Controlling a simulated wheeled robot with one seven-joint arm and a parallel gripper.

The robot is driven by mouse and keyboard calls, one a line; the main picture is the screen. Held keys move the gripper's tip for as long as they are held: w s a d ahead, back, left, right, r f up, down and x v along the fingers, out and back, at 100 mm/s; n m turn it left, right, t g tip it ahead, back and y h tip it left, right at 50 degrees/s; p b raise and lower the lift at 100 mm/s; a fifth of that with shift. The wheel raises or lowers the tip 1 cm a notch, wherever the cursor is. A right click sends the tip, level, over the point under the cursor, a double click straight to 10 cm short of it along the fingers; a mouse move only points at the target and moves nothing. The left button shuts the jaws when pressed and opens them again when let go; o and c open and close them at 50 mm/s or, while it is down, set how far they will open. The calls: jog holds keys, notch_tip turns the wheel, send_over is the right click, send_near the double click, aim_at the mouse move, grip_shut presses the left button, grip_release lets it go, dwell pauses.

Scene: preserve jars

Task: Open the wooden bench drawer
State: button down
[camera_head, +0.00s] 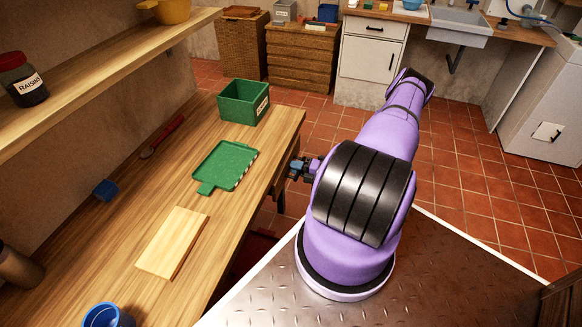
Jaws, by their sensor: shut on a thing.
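The wooden bench (222,262) runs along the left side of the head view. Its front edge faces my arm. My gripper (294,170) is at the bench front, just below the top's edge, near the far right end. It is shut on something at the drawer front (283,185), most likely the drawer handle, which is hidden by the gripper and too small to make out. Most of the drawer is hidden under the bench top, and I cannot tell how far out it stands.
On the bench are a green box (243,102), a green tray (225,165), a pale board (172,242), a blue cup (101,316) and a red-handled tool (163,136). A shelf (85,80) hangs above. Tiled floor (470,190) is clear at right.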

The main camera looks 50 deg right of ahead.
jog(key=v, duration=2.1)
jog(key=shift+s, duration=0.45)
jog(key=c, duration=1.1)
grip_release()
jog(key=v, duration=1)
jog(key=shift+s+d, duration=0.2)
jog(key=shift+s, duration=0.1)
